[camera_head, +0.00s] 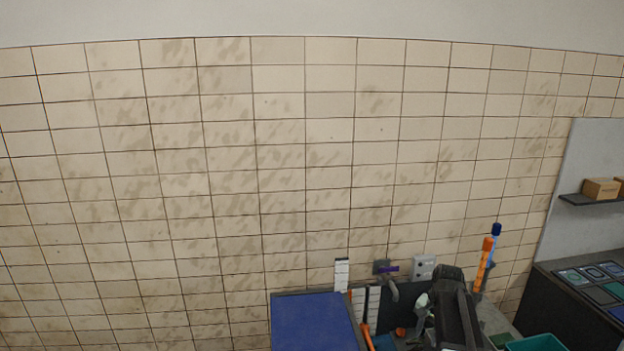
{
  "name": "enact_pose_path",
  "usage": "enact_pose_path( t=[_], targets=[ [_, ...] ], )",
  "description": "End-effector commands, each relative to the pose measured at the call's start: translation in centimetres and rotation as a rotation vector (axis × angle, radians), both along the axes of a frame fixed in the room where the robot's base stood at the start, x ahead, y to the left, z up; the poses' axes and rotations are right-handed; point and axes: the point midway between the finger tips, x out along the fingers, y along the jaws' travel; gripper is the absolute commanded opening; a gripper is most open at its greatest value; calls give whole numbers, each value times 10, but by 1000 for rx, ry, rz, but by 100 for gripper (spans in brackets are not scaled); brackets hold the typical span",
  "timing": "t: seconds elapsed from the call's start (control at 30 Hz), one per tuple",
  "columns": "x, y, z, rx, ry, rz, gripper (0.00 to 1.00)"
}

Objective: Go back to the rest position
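A dark jointed part (455,312), which looks like a link of my arm, rises from the bottom edge right of centre. Its rounded top is near the wall's lower part in the picture. I cannot make out any gripper fingers, so I cannot see whether my gripper holds anything. The lower part of the arm is cut off by the bottom edge.
A tiled wall (220,180) fills most of the view. A blue panel (315,322), an orange and blue tool (486,255) and a teal bin (537,342) are low down. A shelf (590,200) with a cardboard box (601,188) is at right, above a dark counter (570,300).

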Motion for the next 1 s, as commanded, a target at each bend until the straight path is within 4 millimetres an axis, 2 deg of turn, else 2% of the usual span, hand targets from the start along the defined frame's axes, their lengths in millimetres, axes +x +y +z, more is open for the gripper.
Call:
enact_pose_path(
  t=[0.03, 0.2, 0.3, 0.43, 0.5, 0.67, 0.9, 1.0],
  targets=[
    [-17, 29, 0, -12, 5, 85, 36],
    [-63, 108, -1, -55, 24, 397, 36],
    [-91, 147, -1, -78, 33, 572, 36],
    [-129, 187, -4, -107, 45, 785, 36],
    [-121, 182, -39, -103, 52, 766, 36],
    [-126, 180, -86, -96, 66, 764, 36],
    [-136, 180, -171, -83, 95, 765, 36],
    [-140, 180, -193, -80, 104, 764, 36]
  ],
)
